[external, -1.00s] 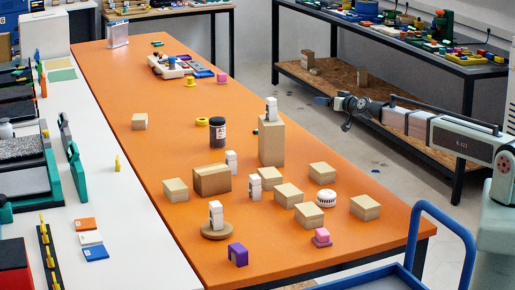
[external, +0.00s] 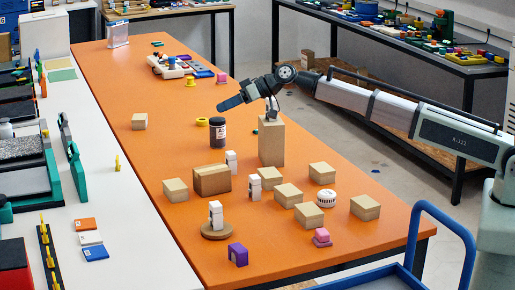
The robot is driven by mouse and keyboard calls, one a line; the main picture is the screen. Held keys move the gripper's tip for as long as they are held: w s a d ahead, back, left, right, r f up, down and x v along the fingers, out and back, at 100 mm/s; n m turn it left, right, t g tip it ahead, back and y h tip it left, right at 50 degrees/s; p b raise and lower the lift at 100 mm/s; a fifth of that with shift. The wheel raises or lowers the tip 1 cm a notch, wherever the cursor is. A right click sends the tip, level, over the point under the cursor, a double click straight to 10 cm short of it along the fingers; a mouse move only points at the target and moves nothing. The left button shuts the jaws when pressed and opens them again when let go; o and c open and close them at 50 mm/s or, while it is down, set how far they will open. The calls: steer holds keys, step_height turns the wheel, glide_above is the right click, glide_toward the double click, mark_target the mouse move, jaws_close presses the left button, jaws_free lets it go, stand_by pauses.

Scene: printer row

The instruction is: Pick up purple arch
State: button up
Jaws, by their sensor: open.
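The purple arch (external: 237,254) stands on the orange table (external: 190,262) near its front edge, with a pale patch on its front face. Nothing touches it, and the nearest thing is a round wooden disc bearing a white block, behind and left of it. My gripper (external: 230,103) is open and empty, held above the far middle of the table, well behind the arch. Its dark fingers point left and slightly down, overlapping in this view. The arch is fully visible.
Several low wooden blocks (external: 323,173), a dark jar (external: 217,133) and a pink piece (external: 321,238) stand around. The table is clear just right of the arch.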

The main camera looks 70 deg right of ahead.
steer(key=s+a+f+n+g, duration=0.1)
steer(key=a+f+n+g, duration=0.1)
steer(key=a, duration=0.5)
steer(key=s+a+f+n+g, duration=0.1)
steer(key=a+f+g, duration=0.1)
steer(key=a, duration=0.6)
steer(key=n+g+h, duration=0.5)
steer(key=n+g, duration=0.1)
steer(key=g, duration=0.2)
glide_above(238, 247)
step_height(238, 247, down, 5)
steer(key=f, duration=0.7)
steer(key=shift+w+d+f, duration=0.15)
steer(key=shift+d, duration=0.05)
steer(key=shift+a+f, duration=0.1)
steer(key=shift+f, duration=2.5)
steer(key=c, duration=1.1)
steer(key=shift+o, duration=0.2)
